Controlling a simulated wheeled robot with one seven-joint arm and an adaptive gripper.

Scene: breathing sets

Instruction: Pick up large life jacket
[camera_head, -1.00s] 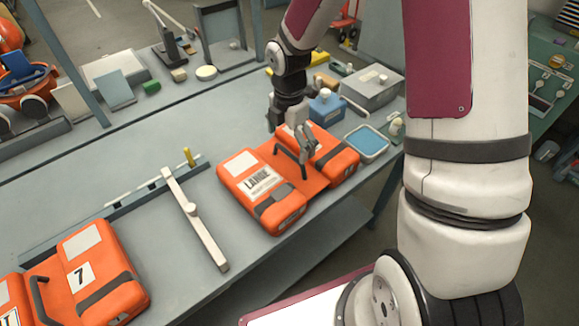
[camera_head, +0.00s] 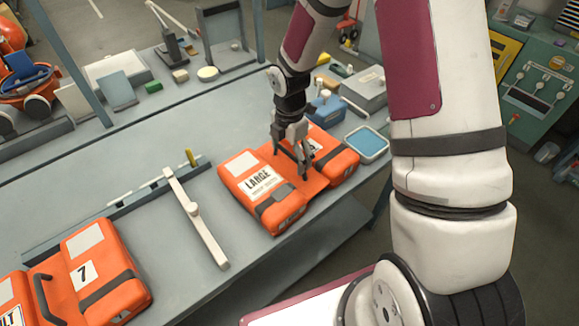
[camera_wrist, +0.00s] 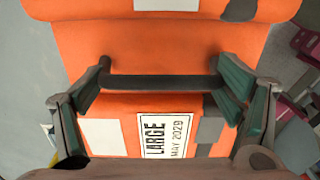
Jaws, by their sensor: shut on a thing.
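The large life jacket (camera_head: 262,182) is orange, with a white label reading LARGE and a dark strap. It lies on the grey workbench in the head view, near the front edge. My gripper (camera_head: 291,165) is over its middle, pointing down, with the fingers at the dark carry handle. In the wrist view the jacket (camera_wrist: 185,45) fills most of the picture. The dark handle (camera_wrist: 160,82) runs across between the two green-padded fingers of my gripper (camera_wrist: 163,95), which is shut on it. The jacket appears to rest on the bench; any small lift cannot be told.
A blue-topped tray (camera_head: 367,142), a blue container (camera_head: 325,108) and a grey box (camera_head: 362,90) are behind and right. The bench's left middle is clear.

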